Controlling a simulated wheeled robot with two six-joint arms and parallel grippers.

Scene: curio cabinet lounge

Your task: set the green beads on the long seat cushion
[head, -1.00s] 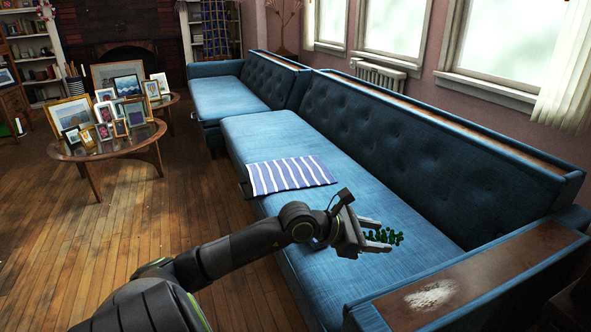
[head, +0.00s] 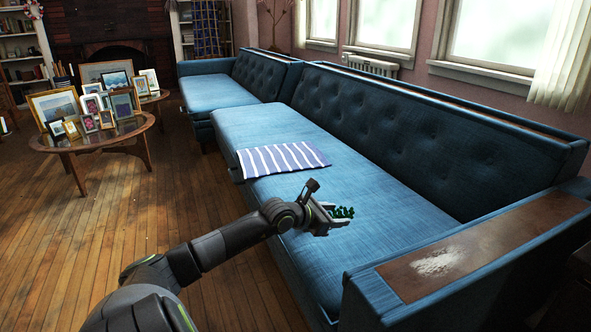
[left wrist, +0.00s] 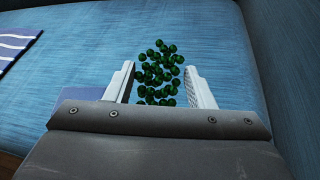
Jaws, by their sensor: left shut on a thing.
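The green beads (head: 343,212) are a small dark green cluster at the tip of my left gripper (head: 333,214), over the near part of the blue long seat cushion (head: 375,245). In the left wrist view the beads (left wrist: 158,72) lie between and beyond the two pale fingers of my left gripper (left wrist: 160,88). The gripper is shut on the beads, its fingers apart by their width. I cannot tell whether the beads touch the cushion, which also shows behind them in the left wrist view (left wrist: 90,60). My right gripper is not in view.
A blue-and-white striped cloth (head: 283,158) lies on the cushion farther back. A wooden armrest (head: 480,245) with a whitish patch stands at the right. A table (head: 95,140) crowded with picture frames stands at the left.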

